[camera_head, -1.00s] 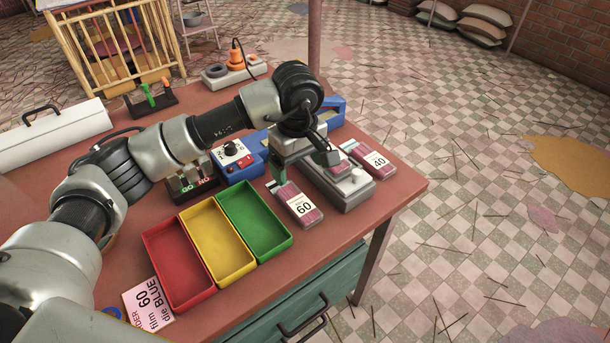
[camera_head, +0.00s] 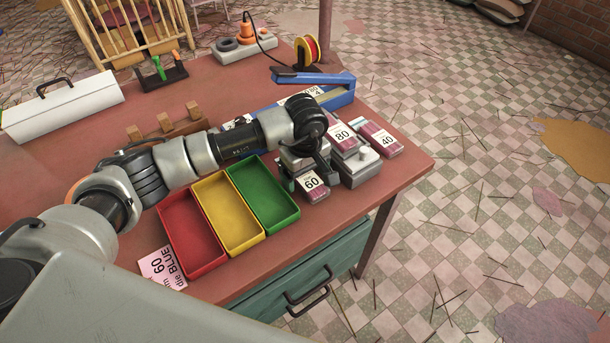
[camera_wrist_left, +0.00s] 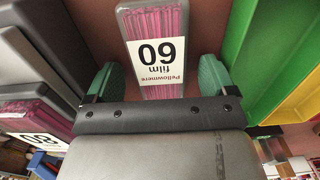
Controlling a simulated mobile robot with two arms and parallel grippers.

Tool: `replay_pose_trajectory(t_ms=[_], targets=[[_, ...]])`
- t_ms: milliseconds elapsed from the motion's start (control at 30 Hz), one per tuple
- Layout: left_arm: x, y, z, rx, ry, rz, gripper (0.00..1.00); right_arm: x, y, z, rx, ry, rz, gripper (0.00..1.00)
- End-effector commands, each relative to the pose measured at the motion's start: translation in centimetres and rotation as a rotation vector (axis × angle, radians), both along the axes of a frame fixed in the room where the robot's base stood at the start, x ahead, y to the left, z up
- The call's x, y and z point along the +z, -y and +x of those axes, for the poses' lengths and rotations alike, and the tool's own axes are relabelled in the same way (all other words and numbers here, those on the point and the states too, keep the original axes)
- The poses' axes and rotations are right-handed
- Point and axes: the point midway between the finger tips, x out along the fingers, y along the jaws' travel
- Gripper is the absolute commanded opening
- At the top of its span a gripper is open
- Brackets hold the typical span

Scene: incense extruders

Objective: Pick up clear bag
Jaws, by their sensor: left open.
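Clear bags of pink sticks with printed labels lie at the table's right end. The bag labelled 60 (camera_head: 314,188) lies on the table just right of the green tray; in the left wrist view this clear bag (camera_wrist_left: 156,48) reads "Pellowmere film 60". My left gripper (camera_head: 303,172) is over its far end, partly hiding it. In the left wrist view my left gripper (camera_wrist_left: 160,82) is open, its green fingers on either side of the bag, with gaps showing. The bag labelled 80 (camera_head: 342,137) rests on a grey device, and the bag labelled 40 (camera_head: 382,139) lies right of it.
Red (camera_head: 192,232), yellow (camera_head: 228,213) and green (camera_head: 264,196) trays stand left of the bag. The grey device (camera_head: 361,167) is close on its right. A blue sealer (camera_head: 320,80) stands behind. A card (camera_head: 162,267) lies near the front edge.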

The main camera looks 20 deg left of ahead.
Motion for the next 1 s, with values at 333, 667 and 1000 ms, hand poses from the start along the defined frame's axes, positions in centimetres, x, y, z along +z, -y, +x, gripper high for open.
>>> replay_pose_trajectory(t_ms=[333,667,1000], targets=[[0.0,0.0,0.0,0.001,0.0,0.0,0.45,0.0,0.0,0.0,0.0,0.001,0.0,0.37],[0.1,0.0,0.0,0.001,0.001,-0.001,0.3,0.0,0.0,0.0,0.0,0.001,0.0,0.37],[3.3,0.0,0.2,0.0,0.007,-0.001,0.3,-1.0,0.0,0.0,0.0,0.001,0.001,0.37]])
